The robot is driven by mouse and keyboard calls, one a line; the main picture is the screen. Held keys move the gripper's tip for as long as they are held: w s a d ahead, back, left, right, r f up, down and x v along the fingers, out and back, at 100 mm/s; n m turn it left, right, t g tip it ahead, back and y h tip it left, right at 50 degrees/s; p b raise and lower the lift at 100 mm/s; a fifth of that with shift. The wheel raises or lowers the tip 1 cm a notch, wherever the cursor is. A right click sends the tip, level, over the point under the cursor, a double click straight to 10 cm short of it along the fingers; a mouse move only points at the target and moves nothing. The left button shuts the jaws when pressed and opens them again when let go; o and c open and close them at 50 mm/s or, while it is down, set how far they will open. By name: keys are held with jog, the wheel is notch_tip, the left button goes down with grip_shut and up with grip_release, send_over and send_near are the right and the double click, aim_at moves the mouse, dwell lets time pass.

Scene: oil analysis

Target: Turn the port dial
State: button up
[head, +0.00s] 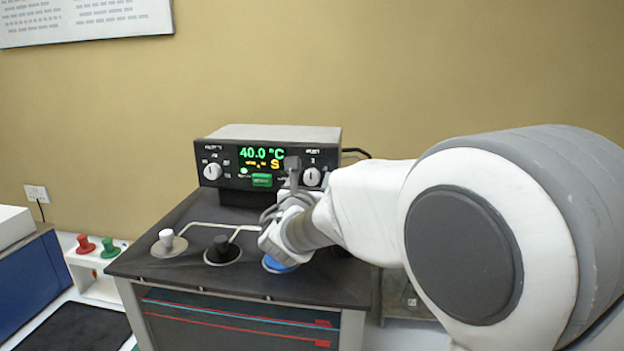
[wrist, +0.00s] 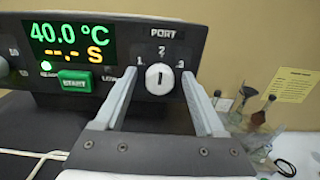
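The port dial is a round white knob (wrist: 160,79) under the label PORT, with the marks 1, 2 and 3 around it. Its slot stands about upright, toward the 2. In the head view the dial (head: 312,177) is at the right of the control unit's front. My gripper (wrist: 164,85) is open, with one finger on each side of the dial in the wrist view. I cannot tell whether the fingers touch the panel. The control unit (head: 272,133) shows 40.0 °C in green and a yellow line ending in S. A green START button (wrist: 75,81) is left of the dial.
The unit stands on a dark bench top (head: 180,262) with a white knob (head: 167,238), a black knob (head: 221,244) and a blue one (head: 278,264) partly behind my gripper. Another white dial (head: 212,171) is at the unit's left. Glassware (wrist: 262,115) stands at right.

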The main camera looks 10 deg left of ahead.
grip_shut()
jog(key=shift+f+b, duration=0.1)
jog(key=shift+b, duration=0.55)
jog(key=m+b, duration=0.1)
jog(key=b, duration=0.1)
jog(key=m+b, duration=0.1)
jog(key=b, duration=0.2)
jog(key=shift+f+m, duration=0.25)
jog(key=shift+m, duration=0.05)
jog(key=m+b, duration=0.3)
jog(key=b, duration=0.3)
jog(key=shift+d, duration=0.1)
jog(key=m+b, duration=0.3)
jog(key=b, duration=0.2)
jog(key=m+b, duration=0.1)
jog(key=b, duration=0.1)
jog(key=m+b, duration=0.2)
jog(key=shift+r, duration=0.25)
jog(key=shift+r+m, duration=0.1)
jog(key=shift+m, duration=0.2)
